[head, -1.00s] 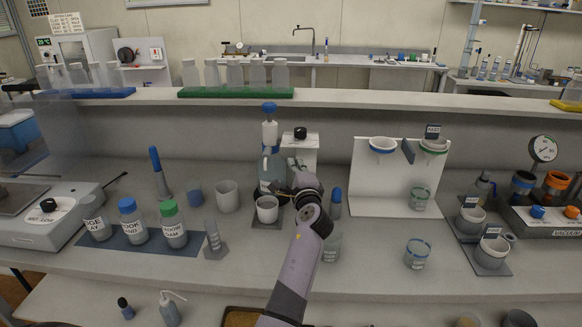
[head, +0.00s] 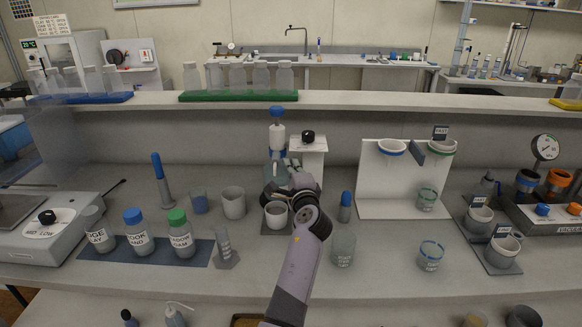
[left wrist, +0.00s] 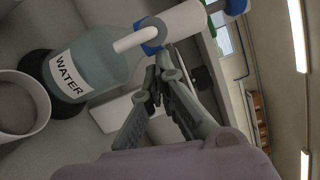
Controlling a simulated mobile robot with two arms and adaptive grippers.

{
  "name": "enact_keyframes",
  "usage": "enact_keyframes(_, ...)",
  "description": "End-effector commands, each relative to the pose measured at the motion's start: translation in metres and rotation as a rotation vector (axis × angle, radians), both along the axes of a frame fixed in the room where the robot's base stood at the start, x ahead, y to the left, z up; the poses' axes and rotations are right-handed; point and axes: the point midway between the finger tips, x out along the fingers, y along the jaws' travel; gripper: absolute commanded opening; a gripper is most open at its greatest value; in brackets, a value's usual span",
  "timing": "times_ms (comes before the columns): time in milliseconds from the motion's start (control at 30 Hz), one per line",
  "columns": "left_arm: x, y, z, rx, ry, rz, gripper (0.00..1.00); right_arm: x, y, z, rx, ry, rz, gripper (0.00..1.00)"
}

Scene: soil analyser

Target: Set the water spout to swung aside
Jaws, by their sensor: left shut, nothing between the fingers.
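The water bottle (left wrist: 88,75), labelled WATER, stands at the middle of the bench, with a white dispenser head and blue cap (head: 277,111) on top. Its white spout (left wrist: 137,39) juts toward the left in the left wrist view, above the bottle's shoulder. My left gripper (head: 287,163) is in front of the bottle in the head view and hides part of it and the spout. In the left wrist view its fingers (left wrist: 162,62) are shut and empty, close to the dispenser collar; contact cannot be told. My right gripper is not in view.
A white beaker (head: 276,215) stands on a dark pad just in front of the bottle. A white box with a black knob (head: 308,136) stands behind right. Another beaker (head: 233,203) and labelled bottles (head: 181,234) are left; a blue-capped tube (head: 345,207) is right.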

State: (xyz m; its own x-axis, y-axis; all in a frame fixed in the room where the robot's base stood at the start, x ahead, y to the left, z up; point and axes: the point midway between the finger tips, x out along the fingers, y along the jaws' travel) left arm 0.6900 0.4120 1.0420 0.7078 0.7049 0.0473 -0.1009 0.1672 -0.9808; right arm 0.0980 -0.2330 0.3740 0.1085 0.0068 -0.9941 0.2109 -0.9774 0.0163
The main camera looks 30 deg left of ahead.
Motion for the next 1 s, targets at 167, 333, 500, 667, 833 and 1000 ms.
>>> enact_keyframes(167, -0.004, 0.003, 0.004, 0.002, 0.002, -0.036, 0.0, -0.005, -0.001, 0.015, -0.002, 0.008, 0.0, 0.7)
enact_keyframes(333, -0.006, 0.004, 0.002, 0.002, 0.001, -0.058, 0.0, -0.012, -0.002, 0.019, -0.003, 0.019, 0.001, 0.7)
enact_keyframes(500, -0.008, 0.006, 0.002, 0.001, 0.002, -0.083, 0.0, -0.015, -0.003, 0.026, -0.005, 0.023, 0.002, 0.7)
enact_keyframes(667, -0.01, 0.009, 0.003, 0.001, 0.002, -0.112, 0.0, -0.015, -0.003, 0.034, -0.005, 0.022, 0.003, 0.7)
enact_keyframes(833, -0.015, 0.014, 0.006, 0.005, 0.003, -0.167, 0.0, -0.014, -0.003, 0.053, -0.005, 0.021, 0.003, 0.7)
enact_keyframes(1000, -0.023, 0.023, 0.009, 0.007, 0.008, -0.271, 0.0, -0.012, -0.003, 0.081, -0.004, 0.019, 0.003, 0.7)
